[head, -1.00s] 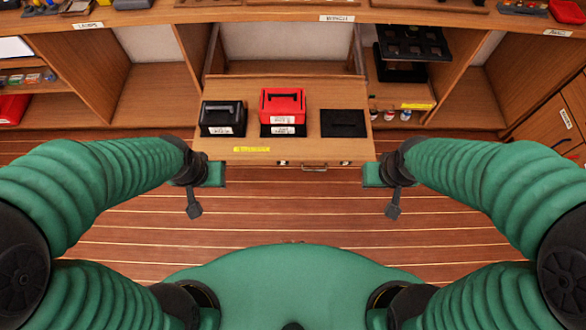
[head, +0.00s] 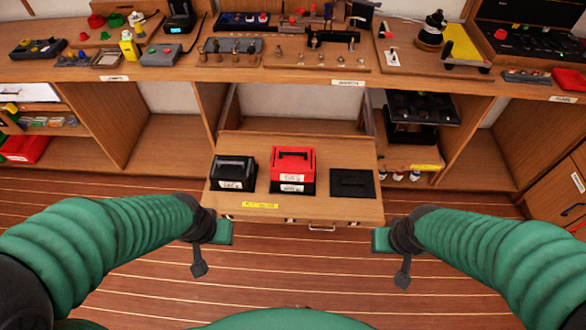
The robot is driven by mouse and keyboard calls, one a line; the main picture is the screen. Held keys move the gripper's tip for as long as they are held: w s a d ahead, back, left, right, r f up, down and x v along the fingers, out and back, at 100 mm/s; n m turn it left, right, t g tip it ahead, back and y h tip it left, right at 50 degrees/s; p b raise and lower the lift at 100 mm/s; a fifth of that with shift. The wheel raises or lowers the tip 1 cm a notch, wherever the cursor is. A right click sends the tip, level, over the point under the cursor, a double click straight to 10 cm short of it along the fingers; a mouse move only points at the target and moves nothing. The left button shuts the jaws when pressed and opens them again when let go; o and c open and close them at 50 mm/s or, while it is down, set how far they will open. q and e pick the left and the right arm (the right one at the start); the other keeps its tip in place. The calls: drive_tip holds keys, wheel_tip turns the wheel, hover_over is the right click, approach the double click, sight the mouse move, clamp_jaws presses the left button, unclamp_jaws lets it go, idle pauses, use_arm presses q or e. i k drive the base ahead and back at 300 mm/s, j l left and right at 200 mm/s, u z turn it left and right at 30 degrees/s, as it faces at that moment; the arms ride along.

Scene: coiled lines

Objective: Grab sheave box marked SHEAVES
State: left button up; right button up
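A pulled-out wooden drawer (head: 348,210) holds the boxes. A black box with a handle and a white label (head: 233,172) sits at its left. In the middle a red box with a handle (head: 292,163) is stacked on a black box (head: 293,187); both have white labels. The label words are too small to read surely, so I cannot tell which box says SHEAVES. My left gripper (head: 211,246) is in front of the drawer's left front corner, my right gripper (head: 392,254) in front of its right. Both are apart from the boxes; their finger opening is unclear.
A flat black piece (head: 352,184) lies at the drawer's right. The bench top (head: 270,76) behind carries many tools and fittings. Plank floor (head: 310,265) is clear between my arms.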

sight(288, 163)
drive_tip(key=i+j, duration=0.3)
drive_tip(key=j, duration=0.15)
drive_tip(key=i+j, duration=0.35)
drive_tip(key=i+j+z, duration=0.1)
drive_tip(key=i+j, duration=0.2)
drive_tip(key=j, duration=0.25)
drive_tip(key=i+j, duration=0.3)
drive_tip(key=j, duration=0.15)
